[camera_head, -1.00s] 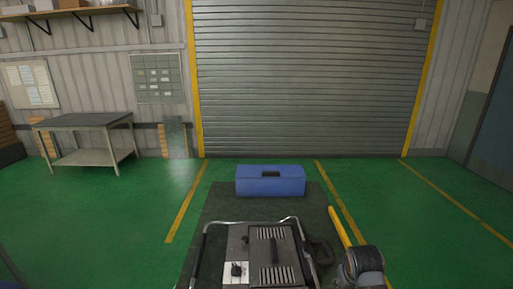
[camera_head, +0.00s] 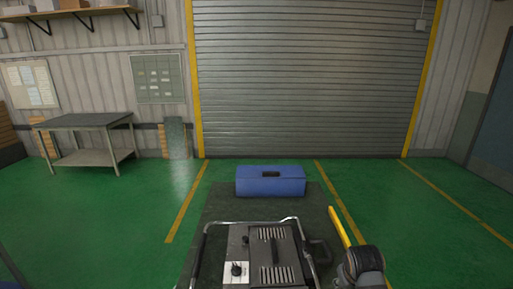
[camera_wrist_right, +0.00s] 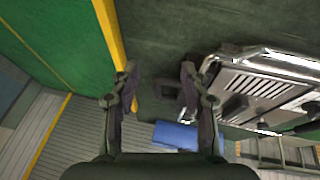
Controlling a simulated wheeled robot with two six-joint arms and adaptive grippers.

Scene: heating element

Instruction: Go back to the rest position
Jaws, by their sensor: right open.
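The heating element (camera_head: 268,258), a grey metal unit with vents, a dial and a tubular frame, stands on a dark mat (camera_head: 222,205) in the head view. In the right wrist view the unit (camera_wrist_right: 265,85) is to the right of my right gripper (camera_wrist_right: 155,72). That gripper is open, with nothing between its fingers. In the head view only part of my right arm shows at the bottom right, beside the unit. My left gripper is not in view.
A blue box (camera_head: 270,181) sits on the mat behind the unit and also shows in the wrist view (camera_wrist_right: 176,136). A work table (camera_head: 86,123) stands at the left. A roller shutter (camera_head: 305,75) closes the back. The green floor (camera_head: 420,225) at right is clear.

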